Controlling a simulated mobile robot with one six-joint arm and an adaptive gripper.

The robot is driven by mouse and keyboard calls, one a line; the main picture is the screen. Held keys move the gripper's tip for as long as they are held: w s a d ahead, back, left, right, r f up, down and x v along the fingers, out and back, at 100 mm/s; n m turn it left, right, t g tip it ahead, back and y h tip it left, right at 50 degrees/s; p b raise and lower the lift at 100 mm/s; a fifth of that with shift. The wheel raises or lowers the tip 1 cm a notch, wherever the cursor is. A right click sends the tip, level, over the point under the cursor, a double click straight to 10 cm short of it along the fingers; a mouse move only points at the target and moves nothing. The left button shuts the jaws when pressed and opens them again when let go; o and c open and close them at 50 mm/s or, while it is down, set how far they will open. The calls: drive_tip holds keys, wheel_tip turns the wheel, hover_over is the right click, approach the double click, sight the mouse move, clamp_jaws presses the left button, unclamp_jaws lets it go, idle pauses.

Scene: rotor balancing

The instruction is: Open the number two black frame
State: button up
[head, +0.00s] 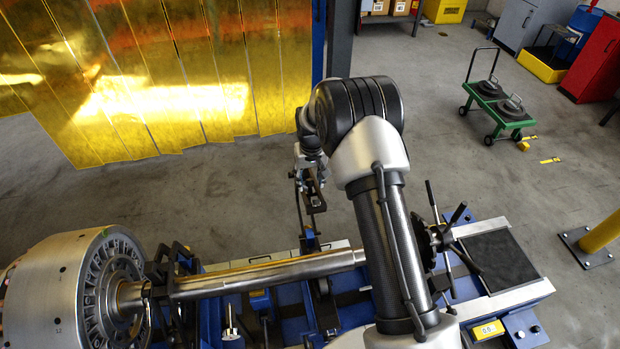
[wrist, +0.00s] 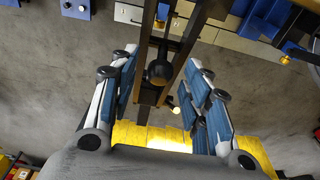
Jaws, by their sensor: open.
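My gripper (head: 312,178) is at the far side of the machine, partly hidden by my own arm. In the wrist view, its blue-padded fingers (wrist: 165,100) are spread wide. Between them is a black frame (wrist: 148,50) of parallel bars with a round dark part; I see no finger touching it. In the head view, this black frame (head: 314,202) stands up behind the silver shaft (head: 260,273), apart from it. Another black frame (head: 160,272) sits around the shaft beside the rotor (head: 75,290). I cannot read a number on either frame.
The blue machine bed (head: 285,322) lies under the shaft. A black handwheel (head: 437,240) is right of my arm. A yellow curtain (head: 160,80) hangs behind. A green cart (head: 497,105) and a yellow post (head: 600,235) stand right. Grey floor behind the machine is clear.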

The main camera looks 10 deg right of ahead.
drive_tip(key=shift+r, duration=0.1)
wheel_tip(320, 180, up, 12)
drive_tip(key=s, duration=0.1)
drive_tip(key=shift+s, duration=0.2)
idle(0.5)
drive_tip(key=s+r+t+b, duration=0.1)
drive_tip(key=s+r+b, duration=0.2)
drive_tip(key=s+r, duration=0.5)
drive_tip(key=s+r+t+b, duration=0.1)
drive_tip(key=s+r+b, duration=0.3)
drive_tip(key=s, duration=0.6)
drive_tip(key=s+f+t+b, duration=0.1)
drive_tip(key=s+f+b, duration=0.1)
drive_tip(key=s, duration=1.8)
drive_tip(key=shift+d+f+b, duration=0.15)
drive_tip(key=shift+f+b, duration=0.25)
drive_tip(key=shift+f, duration=0.25)
